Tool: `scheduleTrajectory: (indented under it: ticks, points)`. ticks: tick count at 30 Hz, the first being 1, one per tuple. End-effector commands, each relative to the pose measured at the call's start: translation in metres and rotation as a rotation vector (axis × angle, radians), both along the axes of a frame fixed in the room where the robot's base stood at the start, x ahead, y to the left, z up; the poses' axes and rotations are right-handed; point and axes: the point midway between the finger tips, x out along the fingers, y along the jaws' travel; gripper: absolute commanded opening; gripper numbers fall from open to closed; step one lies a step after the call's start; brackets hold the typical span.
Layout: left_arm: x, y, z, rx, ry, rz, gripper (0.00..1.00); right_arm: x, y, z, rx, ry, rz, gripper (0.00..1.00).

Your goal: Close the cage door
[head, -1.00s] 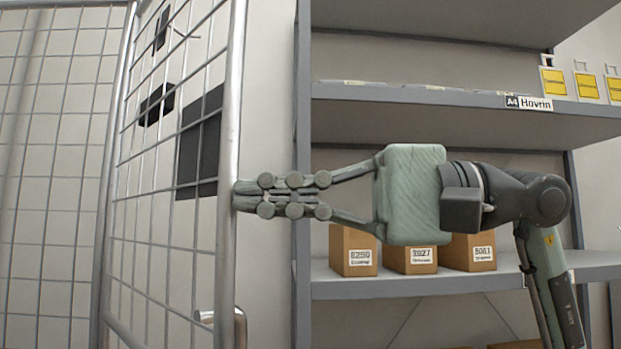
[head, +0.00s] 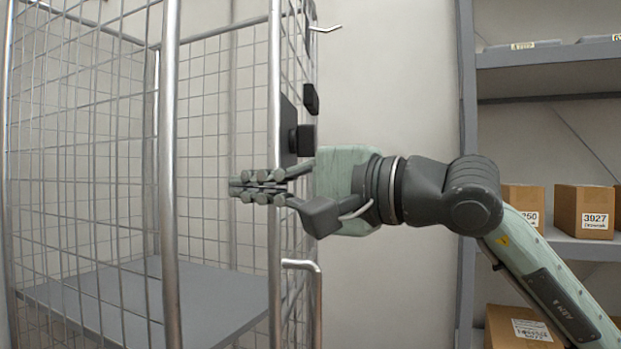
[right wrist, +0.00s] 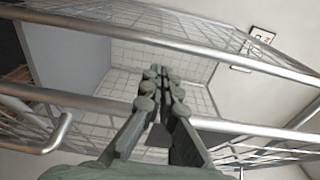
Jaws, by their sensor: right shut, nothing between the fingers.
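The wire-mesh cage (head: 168,230) fills the left of the head view. A mesh panel that looks like its door (head: 290,225) is seen nearly edge-on, with a thick upright tube (head: 275,90), dark plates and a bent metal handle (head: 302,264). My right gripper (head: 238,188) is shut and empty, its fingers pointing left across this tube at mid-height. I cannot tell whether they touch it. In the right wrist view the shut fingers (right wrist: 160,75) cross a metal tube (right wrist: 85,102), with mesh beyond. My left gripper is not in view.
The cage has a grey floor panel (head: 120,300) and looks empty inside. A grey shelf unit (head: 467,150) with cardboard boxes (head: 583,212) stands at the right behind my right arm. Bare wall (head: 390,90) shows between cage and shelves.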

Motion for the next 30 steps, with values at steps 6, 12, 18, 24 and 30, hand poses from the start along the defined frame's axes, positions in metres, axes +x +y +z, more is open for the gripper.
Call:
scheduleTrajectory:
  ticks: [6, 12, 18, 24, 30]
  points:
    - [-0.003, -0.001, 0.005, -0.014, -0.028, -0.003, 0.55, 0.013, 0.039, 0.000, 0.001, 0.000, 0.002, 0.00]
    - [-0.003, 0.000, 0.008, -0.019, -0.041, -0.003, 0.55, 0.019, 0.055, 0.000, 0.001, 0.000, 0.000, 0.00]
    - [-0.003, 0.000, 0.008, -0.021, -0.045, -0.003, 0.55, 0.020, 0.058, 0.000, 0.002, 0.001, 0.000, 0.00]
    - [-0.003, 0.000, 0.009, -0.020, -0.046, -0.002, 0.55, 0.020, 0.058, 0.000, 0.002, 0.001, 0.000, 0.00]
    - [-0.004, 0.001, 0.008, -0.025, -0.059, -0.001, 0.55, 0.020, 0.055, -0.001, 0.001, 0.000, -0.001, 0.00]
